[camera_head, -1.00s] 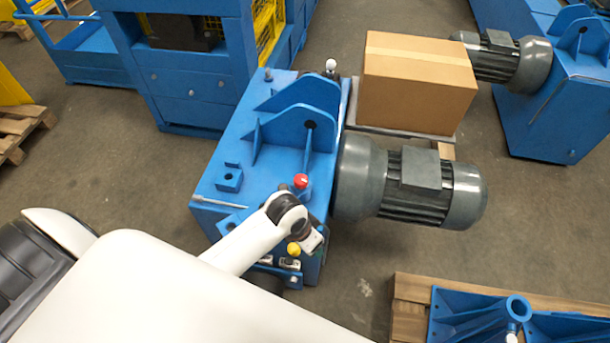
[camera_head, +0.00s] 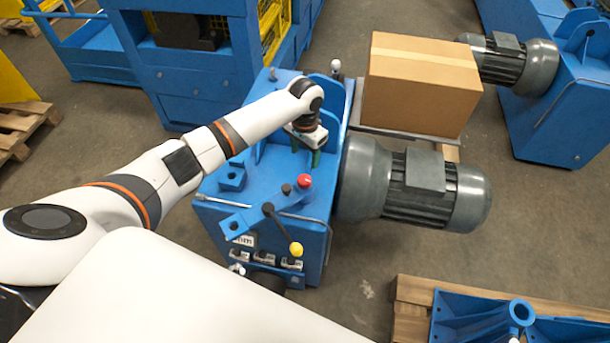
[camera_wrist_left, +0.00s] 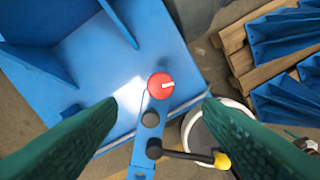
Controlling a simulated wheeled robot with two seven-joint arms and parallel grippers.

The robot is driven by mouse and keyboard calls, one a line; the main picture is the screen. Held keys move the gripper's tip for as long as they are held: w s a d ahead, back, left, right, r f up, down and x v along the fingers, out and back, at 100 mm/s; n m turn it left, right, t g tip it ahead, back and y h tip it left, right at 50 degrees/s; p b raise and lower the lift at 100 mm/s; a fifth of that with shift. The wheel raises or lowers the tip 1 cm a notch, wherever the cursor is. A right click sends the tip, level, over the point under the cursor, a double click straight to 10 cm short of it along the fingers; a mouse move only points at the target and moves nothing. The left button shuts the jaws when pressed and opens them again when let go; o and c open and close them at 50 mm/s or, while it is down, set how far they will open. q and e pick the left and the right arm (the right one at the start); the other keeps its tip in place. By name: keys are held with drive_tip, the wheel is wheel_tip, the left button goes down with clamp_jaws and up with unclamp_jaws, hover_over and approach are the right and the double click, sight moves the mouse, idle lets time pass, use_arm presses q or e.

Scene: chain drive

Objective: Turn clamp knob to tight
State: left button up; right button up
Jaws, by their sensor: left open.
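A round red knob (camera_head: 304,181) with a white mark on top stands on the blue machine (camera_head: 222,201). In the left wrist view the red knob (camera_wrist_left: 161,86) lies ahead, between the two green fingers in the picture, with its white mark pointing to the right. My left gripper (camera_head: 307,157) is over the machine, just behind the red knob in the head view. It is open and empty, with its green fingers (camera_wrist_left: 160,103) spread wide and apart from the knob. My right gripper is not in view.
Two dark knobs and a black lever (camera_head: 281,227) with a yellow ball end (camera_head: 296,249) sit close to the red knob. Blue upright plates (camera_wrist_left: 93,20) stand beside the gripper. A grey motor (camera_head: 430,190) and a cardboard box (camera_head: 420,85) are to the right.

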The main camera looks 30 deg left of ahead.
sight(305, 178)
use_arm(q)
wheel_tip(305, 178, down, 11)
drive_tip(key=shift+r, duration=0.1)
drive_tip(key=shift+c, duration=0.6)
drive_tip(key=c, duration=0.8)
